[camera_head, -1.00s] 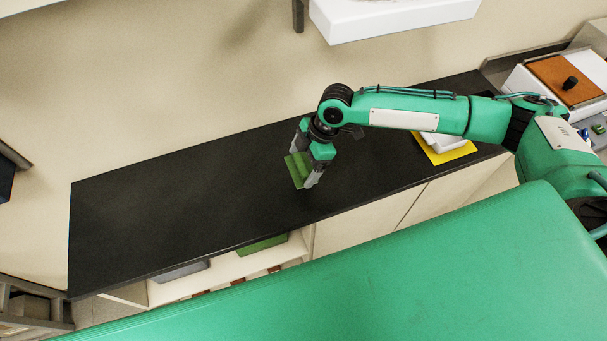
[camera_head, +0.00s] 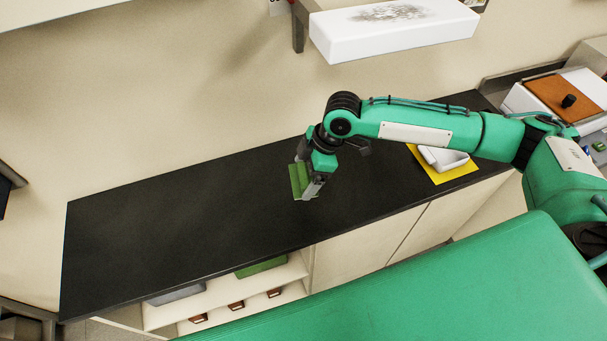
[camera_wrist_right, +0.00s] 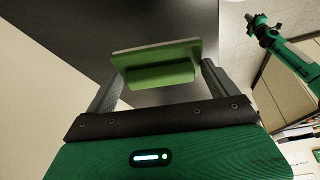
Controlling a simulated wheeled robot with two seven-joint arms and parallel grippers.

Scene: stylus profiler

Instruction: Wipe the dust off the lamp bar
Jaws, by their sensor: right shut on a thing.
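The lamp bar (camera_head: 394,32) is a long white bar on the wall at the top of the head view, with a grey speckled patch of dust on its upper face. My right gripper (camera_head: 308,186) is shut on a green wiping pad (camera_head: 298,178), below and left of the bar, over the black counter. In the right wrist view the pad (camera_wrist_right: 158,68) sits between the two fingers, its flat plate facing away. Another green arm, seemingly my left, shows at the right of that view; its small dark gripper (camera_wrist_right: 262,30) is too small to read.
The black counter (camera_head: 170,225) is clear to the left. A white tray (camera_head: 444,158) stands on a yellow mat (camera_head: 455,175) at the right, below my forearm. An orange-topped device (camera_head: 555,95) is at the far right. A dark bracket (camera_head: 298,28) is beside the bar.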

